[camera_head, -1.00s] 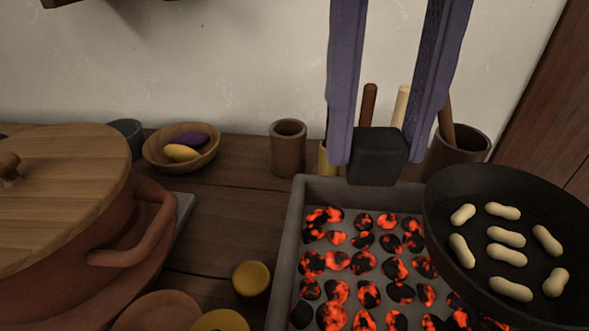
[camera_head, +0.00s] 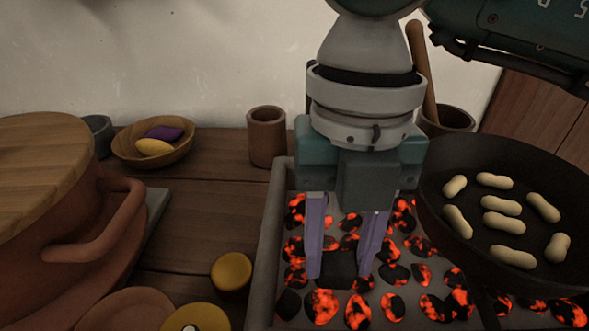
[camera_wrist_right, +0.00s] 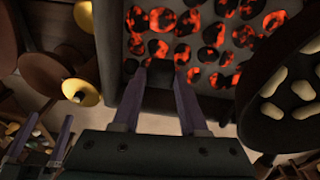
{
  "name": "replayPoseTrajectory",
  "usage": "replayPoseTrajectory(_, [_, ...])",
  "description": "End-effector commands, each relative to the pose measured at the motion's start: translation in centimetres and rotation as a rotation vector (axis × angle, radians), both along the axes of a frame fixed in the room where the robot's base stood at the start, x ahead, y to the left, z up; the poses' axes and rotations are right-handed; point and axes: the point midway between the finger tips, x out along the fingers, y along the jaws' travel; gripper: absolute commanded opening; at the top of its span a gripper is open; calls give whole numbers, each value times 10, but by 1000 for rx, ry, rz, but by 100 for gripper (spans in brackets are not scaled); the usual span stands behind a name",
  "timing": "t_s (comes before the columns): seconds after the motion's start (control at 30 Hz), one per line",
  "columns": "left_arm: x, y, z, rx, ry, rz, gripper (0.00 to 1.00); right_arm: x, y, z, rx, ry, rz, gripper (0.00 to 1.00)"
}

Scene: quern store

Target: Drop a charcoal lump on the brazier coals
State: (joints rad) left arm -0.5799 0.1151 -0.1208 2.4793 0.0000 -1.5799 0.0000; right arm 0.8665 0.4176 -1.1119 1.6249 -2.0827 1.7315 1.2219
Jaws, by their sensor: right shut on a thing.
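My right gripper (camera_head: 340,272) points down over the brazier (camera_head: 269,240), its purple fingers shut on a dark charcoal lump (camera_head: 338,268). The lump is low at the coals (camera_head: 322,305), which glow red and black in the grey tray. I cannot tell if it touches them. In the right wrist view the lump (camera_wrist_right: 160,72) shows between the fingertips, in front of the coals (camera_wrist_right: 200,52). My left gripper (camera_wrist_right: 50,118) shows only at the lower left of the wrist view, fingers apart, with nothing seen between them.
A black pan (camera_head: 480,238) with several pale peanut-shaped pieces stands close at the right. A clay pot (camera_head: 50,225) with a wooden lid is at the left. A yellow piece (camera_head: 231,271), a bowl (camera_head: 125,150) and a brown cup (camera_head: 267,138) stand beside the brazier.

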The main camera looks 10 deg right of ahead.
Motion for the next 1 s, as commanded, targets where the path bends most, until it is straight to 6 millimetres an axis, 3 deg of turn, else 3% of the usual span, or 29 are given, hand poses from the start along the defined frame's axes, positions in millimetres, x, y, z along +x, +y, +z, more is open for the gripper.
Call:
replayPoseTrajectory(0.03, [0,1,-6,2,0,-1,100,-1,0,-12,1,4,0,0])
replayPoseTrajectory(0.13, [0,1,-8,5,0,-4,100,-1,0,-23,-1,1,0,0])
replayPoseTrajectory(0.53, [0,3,-11,9,0,-5,100,0,0,-28,0,0,1,0])
replayPoseTrajectory(0.57, [0,3,-11,9,0,-5,100,0,0,-28,0,0,1,44])
replayPoseTrajectory(0.8, [0,2,-10,9,0,-4,100,0,0,-27,0,0,1,71])
replayPoseTrajectory(1.0, [0,1,-10,5,-1,-2,100,0,0,-27,0,0,1,73])
